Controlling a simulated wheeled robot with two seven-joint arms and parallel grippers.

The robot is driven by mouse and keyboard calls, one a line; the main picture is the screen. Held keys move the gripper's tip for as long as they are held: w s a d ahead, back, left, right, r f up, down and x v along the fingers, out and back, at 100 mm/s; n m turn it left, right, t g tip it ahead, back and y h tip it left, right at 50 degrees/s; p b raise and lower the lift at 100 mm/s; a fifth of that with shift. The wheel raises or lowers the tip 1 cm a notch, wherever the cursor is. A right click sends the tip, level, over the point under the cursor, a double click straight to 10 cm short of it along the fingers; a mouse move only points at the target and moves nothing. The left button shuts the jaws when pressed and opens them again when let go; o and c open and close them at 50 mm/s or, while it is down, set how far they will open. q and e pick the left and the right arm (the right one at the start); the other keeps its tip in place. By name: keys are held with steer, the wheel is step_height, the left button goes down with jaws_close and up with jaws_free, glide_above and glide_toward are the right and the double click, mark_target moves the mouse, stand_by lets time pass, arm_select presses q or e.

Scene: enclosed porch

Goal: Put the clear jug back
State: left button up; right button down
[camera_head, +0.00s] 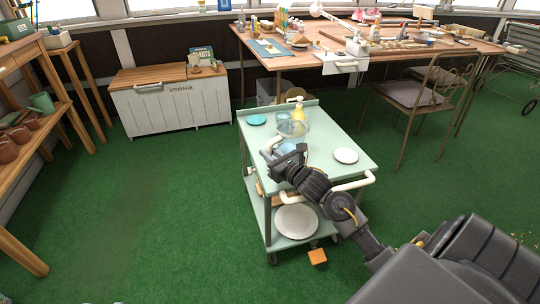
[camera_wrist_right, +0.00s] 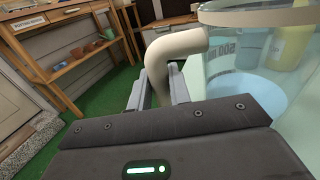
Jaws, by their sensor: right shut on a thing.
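The clear jug (camera_head: 298,132) is on the top of the pale green cart, partly hidden by my right gripper (camera_head: 279,158). In the right wrist view the jug (camera_wrist_right: 222,62) has a pale rim, a dark volume mark and a thick cream handle (camera_wrist_right: 172,48). My right gripper (camera_wrist_right: 160,88) is shut on that handle, one finger on each side. I cannot tell whether the jug's base touches the cart top. My left gripper is not in view.
The cart (camera_head: 330,138) also bears a yellow bottle (camera_head: 298,113), a teal disc (camera_head: 256,120) and a white plate (camera_head: 346,156). A larger plate (camera_head: 296,222) is on its lower shelf. An orange block (camera_head: 317,257) lies near its foot. A cluttered table (camera_head: 300,60) stands behind. Green floor is clear at left.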

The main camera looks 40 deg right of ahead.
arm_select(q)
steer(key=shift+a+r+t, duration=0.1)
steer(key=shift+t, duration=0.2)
arm_select(e)
steer(key=c, duration=1.3)
jaws_free()
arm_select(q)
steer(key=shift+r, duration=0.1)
arm_select(e)
steer(key=shift+r, duration=0.2)
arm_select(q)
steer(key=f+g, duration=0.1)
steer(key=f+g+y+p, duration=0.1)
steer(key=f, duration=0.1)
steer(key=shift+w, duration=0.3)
arm_select(e)
steer(key=s, duration=1.2)
steer(key=shift+d+f, duration=0.1)
steer(key=shift+d, duration=0.3)
